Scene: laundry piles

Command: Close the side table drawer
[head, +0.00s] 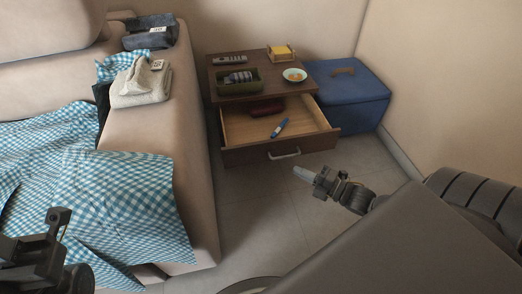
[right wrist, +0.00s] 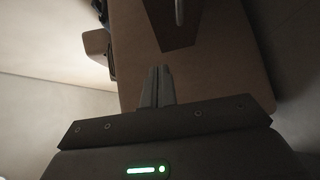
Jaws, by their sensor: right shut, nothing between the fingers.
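The wooden side table (head: 244,66) stands beyond the sofa arm in the head view. Its drawer (head: 248,156) is pulled well open, with a pale handle (head: 284,153) on its front. A blue-and-white pen-like item (head: 280,127) and a dark red case (head: 267,108) lie in the drawer. My right gripper (head: 298,171) is shut and empty, just to the right of the handle and apart from it in the picture. My left gripper (head: 58,222) is at the lower left, partly cut off.
A blue storage box (head: 346,95) stands right of the table. The beige sofa (head: 196,185) with a checked cloth (head: 135,200) and folded towels (head: 140,85) is on the left. Remotes, a green tray (head: 239,81) and a bowl (head: 295,75) sit on the tabletop. Floor before the drawer is clear.

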